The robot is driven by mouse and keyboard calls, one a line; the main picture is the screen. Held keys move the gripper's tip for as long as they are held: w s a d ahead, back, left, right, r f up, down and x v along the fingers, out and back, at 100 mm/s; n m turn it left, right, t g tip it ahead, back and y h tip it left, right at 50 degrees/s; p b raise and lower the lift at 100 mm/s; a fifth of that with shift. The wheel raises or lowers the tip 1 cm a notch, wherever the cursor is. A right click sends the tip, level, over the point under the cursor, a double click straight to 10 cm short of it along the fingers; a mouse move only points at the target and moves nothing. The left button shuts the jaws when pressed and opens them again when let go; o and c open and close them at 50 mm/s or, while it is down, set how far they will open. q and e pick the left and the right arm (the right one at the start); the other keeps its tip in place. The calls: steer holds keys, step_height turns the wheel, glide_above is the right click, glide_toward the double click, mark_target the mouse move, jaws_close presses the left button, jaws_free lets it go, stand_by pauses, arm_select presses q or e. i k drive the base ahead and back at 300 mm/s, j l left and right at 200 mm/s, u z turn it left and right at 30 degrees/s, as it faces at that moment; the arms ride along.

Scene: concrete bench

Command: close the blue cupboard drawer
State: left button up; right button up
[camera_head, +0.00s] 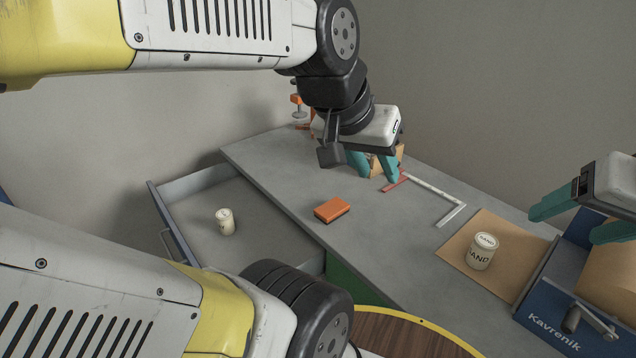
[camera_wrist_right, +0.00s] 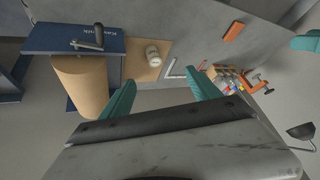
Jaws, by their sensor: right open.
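The drawer (camera_head: 188,187) is pulled open on the left side of the grey bench in the head view. Its blue-grey front (camera_head: 171,222) has a handle on its outer face. A small pale jar (camera_head: 225,221) stands inside the drawer. My left gripper (camera_head: 374,167) is over the far part of the bench, well right of the drawer, with its teal fingers apart. My right gripper (camera_head: 580,215) is at the right edge, near the blue roll holder, and far from the drawer. In the right wrist view its fingers (camera_wrist_right: 161,95) are spread with nothing held.
A can marked SAND (camera_head: 481,251) stands on brown paper (camera_head: 507,262) by the blue Kavrenik roll holder (camera_head: 557,317). My lower arm partly covers the drawer's near side.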

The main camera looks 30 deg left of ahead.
mark_target(188, 205)
steer(key=k+j, duration=0.15)
steer(key=j, duration=0.2)
steer(key=k+j, duration=0.15)
steer(key=j, duration=0.15)
steer(key=k+j+u, duration=0.1)
steer(key=j, duration=0.25)
steer(key=k+u, duration=0.1)
steer(key=u, duration=1.55)
